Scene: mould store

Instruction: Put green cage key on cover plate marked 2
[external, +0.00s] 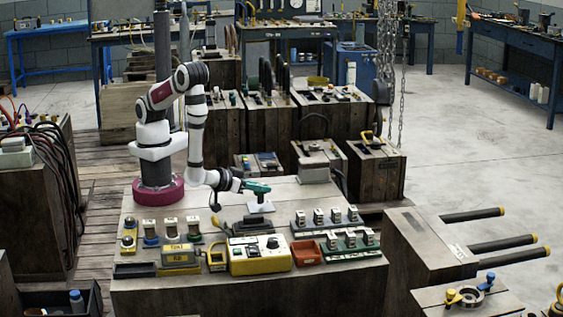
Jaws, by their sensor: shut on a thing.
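My gripper (247,186) is at the end of my arm, reaching right and low over the middle of the wooden bench. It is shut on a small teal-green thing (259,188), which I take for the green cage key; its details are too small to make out. A white piece (261,206) with a flat base stands on the bench just under it; I cannot tell whether they touch. No number 2 is readable, so I cannot tell which piece is the cover plate marked 2.
A yellow control box (247,266), a yellow box (178,268) and a red tray (306,252) line the bench front. Small blocks on coloured bases (193,237) stand at the left, and block rows (329,217) at the right.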

